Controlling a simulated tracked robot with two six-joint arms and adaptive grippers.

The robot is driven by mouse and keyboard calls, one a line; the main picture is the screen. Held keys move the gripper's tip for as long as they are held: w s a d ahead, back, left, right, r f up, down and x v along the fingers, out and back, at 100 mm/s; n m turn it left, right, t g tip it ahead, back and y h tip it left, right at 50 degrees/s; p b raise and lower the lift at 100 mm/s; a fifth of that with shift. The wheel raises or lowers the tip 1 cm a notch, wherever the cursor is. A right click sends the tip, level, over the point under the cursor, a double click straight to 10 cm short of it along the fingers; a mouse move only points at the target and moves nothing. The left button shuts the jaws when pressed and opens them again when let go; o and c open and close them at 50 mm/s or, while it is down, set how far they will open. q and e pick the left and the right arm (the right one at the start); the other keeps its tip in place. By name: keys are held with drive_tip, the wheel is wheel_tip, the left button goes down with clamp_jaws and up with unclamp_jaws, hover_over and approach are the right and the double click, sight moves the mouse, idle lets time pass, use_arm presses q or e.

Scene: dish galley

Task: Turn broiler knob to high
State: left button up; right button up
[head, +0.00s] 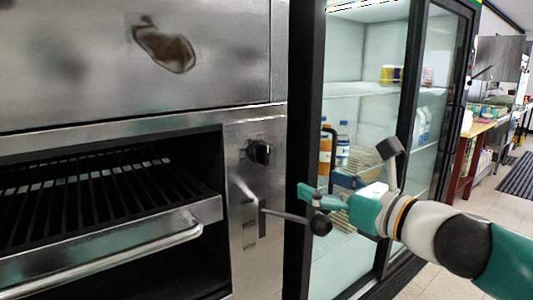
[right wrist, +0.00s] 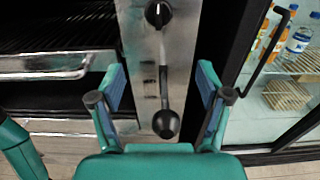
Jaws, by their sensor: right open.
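The broiler knob (head: 259,152) is a round black knob on the narrow steel panel right of the broiler opening. It also shows at the top of the right wrist view (right wrist: 158,14). Below it a lever with a black ball end (head: 320,225) sticks out from a slot in the panel. My right gripper (head: 308,194) is open and empty in front of the panel, below and right of the knob. In the right wrist view the lever and its ball (right wrist: 166,124) appear between the spread fingers; I cannot tell whether they touch. My left gripper is not visible.
The broiler's rack (head: 90,195) and its front bar handle (head: 120,262) are at the left. A glass-door fridge (head: 365,60) with bottles (head: 342,150) stands close on the right, its black handle beside my gripper. Open tiled floor lies farther right.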

sight(268, 154)
drive_tip(key=shift+s+a+r, duration=0.1)
drive_tip(key=shift+r, duration=0.65)
drive_tip(key=shift+w+a+r, duration=0.1)
drive_tip(key=shift+w+a, duration=0.05)
drive_tip(key=shift+w, duration=0.05)
drive_tip(key=p+x, duration=0.1)
drive_tip(key=x, duration=0.4)
drive_tip(key=p+x, duration=0.1)
drive_tip(key=x, duration=0.4)
drive_tip(key=p+x, duration=0.1)
drive_tip(key=x, duration=0.5)
drive_tip(key=shift+r, duration=0.15)
